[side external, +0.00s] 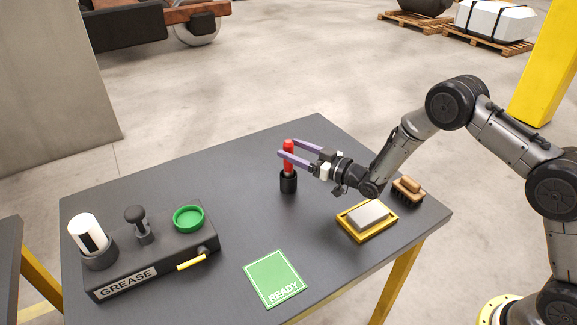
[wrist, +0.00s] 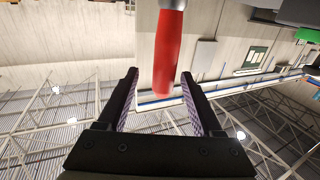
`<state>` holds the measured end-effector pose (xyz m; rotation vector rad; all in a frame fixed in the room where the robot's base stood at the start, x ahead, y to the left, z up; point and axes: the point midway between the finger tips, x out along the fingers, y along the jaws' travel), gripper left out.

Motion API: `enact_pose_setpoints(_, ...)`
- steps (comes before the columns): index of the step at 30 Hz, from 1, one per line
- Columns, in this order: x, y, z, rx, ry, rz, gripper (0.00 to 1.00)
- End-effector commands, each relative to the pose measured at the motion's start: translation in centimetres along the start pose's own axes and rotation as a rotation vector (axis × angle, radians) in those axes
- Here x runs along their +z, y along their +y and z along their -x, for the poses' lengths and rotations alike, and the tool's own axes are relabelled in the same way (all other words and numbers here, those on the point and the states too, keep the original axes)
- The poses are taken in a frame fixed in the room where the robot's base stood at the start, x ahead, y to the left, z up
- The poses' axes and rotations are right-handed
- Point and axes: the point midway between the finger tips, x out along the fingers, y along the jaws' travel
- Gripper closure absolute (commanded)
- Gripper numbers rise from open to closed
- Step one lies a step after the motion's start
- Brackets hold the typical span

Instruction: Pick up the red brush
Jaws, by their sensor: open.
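The red brush shows as a red handle (side external: 288,158) standing upright in a small black cup (side external: 288,183) on the dark table. Its lower part is hidden in the cup. My gripper (side external: 285,149) is open, reaching in from the right, with its purple fingers at the height of the handle's upper part. In the wrist view, the red handle (wrist: 168,48) hangs down from the top edge, and its free end lies between the two fingers (wrist: 160,75). There is a gap on both sides, and I see no clear contact.
A wooden brush (side external: 408,187) and a yellow tray with a grey block (side external: 367,218) are near the right edge. A green READY mat (side external: 274,279) lies at the front. The GREASE stand (side external: 150,255), with a white cylinder and green ring, is at left. The table's back left is clear.

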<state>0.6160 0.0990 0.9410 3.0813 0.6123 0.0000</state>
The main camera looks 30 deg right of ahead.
Motion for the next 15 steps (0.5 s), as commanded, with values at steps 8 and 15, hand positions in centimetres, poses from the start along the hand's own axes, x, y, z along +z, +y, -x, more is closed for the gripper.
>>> enact_pose_setpoints(8, -0.5, -0.5, -3.8, -0.002, 0.001, 0.000, 0.33)
enact_pose_setpoints(15, -0.6, -0.4, -4.8, 0.000, 0.000, 0.000, 0.33)
